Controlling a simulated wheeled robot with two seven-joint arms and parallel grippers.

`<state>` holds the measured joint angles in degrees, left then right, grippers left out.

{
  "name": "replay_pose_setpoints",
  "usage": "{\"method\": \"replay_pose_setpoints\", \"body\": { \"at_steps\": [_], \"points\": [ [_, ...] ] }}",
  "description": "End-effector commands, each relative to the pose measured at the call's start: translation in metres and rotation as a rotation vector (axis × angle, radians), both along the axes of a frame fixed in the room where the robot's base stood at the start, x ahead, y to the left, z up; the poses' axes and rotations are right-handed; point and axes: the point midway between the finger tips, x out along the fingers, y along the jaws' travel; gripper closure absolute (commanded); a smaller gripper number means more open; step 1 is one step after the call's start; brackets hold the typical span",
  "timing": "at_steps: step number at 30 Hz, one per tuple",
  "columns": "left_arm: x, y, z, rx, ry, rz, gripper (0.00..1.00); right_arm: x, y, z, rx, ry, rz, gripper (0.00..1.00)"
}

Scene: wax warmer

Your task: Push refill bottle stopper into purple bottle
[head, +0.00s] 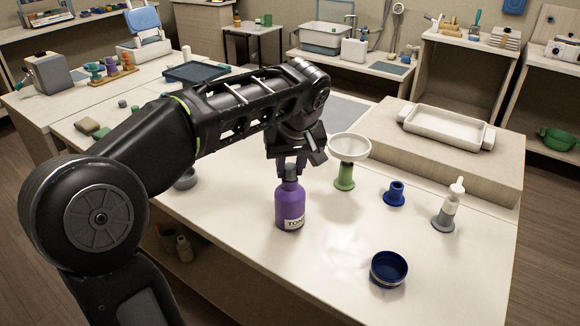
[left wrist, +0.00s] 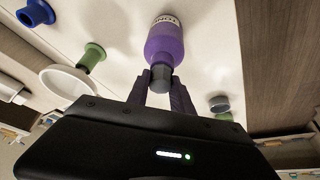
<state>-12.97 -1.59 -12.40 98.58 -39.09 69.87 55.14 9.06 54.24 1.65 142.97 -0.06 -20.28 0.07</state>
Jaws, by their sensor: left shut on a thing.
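The purple bottle (head: 289,208) stands upright on the white table, with a pale label low on its front. A dark grey stopper (left wrist: 161,77) is at the bottle's mouth; how deep it sits is hard to tell. My left gripper (head: 291,165) is directly above the bottle, pointing down, with its fingers shut on the stopper. In the left wrist view the two purple-tinted fingers (left wrist: 163,88) lie on either side of the stopper, and the bottle body (left wrist: 165,45) extends beyond it. My right gripper is in neither view.
A white funnel (head: 349,148) on a green stand is close to the bottle's right. A white tray (head: 443,126) sits on a raised block. The table before the bottle is clear.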

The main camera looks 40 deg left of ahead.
Motion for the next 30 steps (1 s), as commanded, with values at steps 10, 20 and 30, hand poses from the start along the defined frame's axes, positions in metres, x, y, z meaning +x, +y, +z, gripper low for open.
{"method": "replay_pose_setpoints", "body": {
  "at_steps": [10,20,30],
  "points": [
    [-0.0013,-0.0006,-0.0038,-0.002,0.009,0.0,0.68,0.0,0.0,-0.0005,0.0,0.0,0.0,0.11],
    [-0.0017,-0.0007,-0.0047,-0.002,0.011,0.001,0.47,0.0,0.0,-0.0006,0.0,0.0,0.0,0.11],
    [-0.002,-0.0007,-0.0057,-0.002,0.014,0.0,0.33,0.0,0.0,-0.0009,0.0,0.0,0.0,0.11]
  ]
}}
